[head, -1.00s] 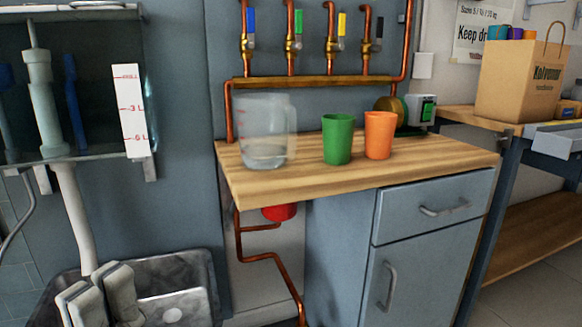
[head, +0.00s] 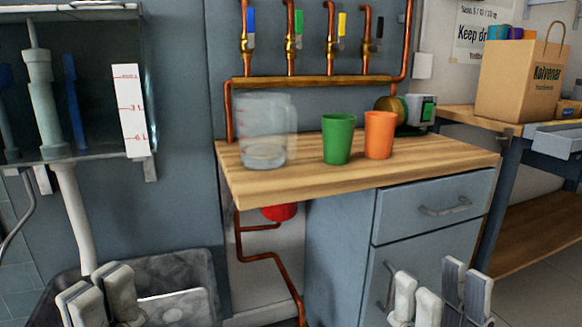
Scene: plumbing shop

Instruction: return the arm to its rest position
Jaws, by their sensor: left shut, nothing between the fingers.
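My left gripper (head: 100,293) is at the bottom left of the head view, in front of the metal sink. It is shut and empty, with its pale fingers pointing up. My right gripper (head: 440,292) is at the bottom right, in front of the grey cabinet (head: 340,255). Its pale and grey fingers point up and only their upper parts show. Nothing is seen held in it, and how far apart its fingers are is unclear. Both arms are mostly below the picture, and the task line does not say which arm is meant.
A clear jug (head: 264,130), a green cup (head: 338,140) and an orange cup (head: 379,136) stand on the wooden counter (head: 420,165). The sink (head: 180,270) lies low left, under a glass shelf (head: 90,160). Copper pipes (head: 262,257) run beside the cabinet.

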